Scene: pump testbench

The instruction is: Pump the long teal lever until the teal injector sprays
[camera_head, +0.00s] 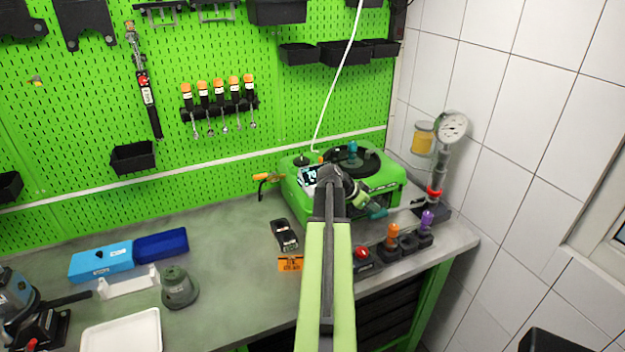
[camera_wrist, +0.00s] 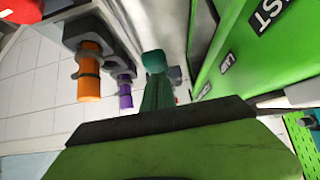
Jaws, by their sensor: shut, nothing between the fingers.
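The long teal lever shows its teal end (camera_head: 377,212) low in front of the green test machine; a dark bar runs from there rightward to the pump. My gripper (camera_head: 361,199) is shut and empty, its tips close to the teal end. In the wrist view, the shut fingers (camera_wrist: 154,88) point at the teal end (camera_wrist: 154,62), which shows just past the tips; I cannot tell whether they touch. The teal injector (camera_head: 352,148) stands upright on top of the machine. No spray is visible. The pump's round gauge (camera_head: 452,127) is at the right; its reading is too small to tell.
An orange injector (camera_head: 393,233) and a purple injector (camera_head: 427,220) stand in dark holders near the bench's right end. The green test machine (camera_head: 385,186) stands behind my gripper. The white tiled wall (camera_head: 520,140) bounds the right.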

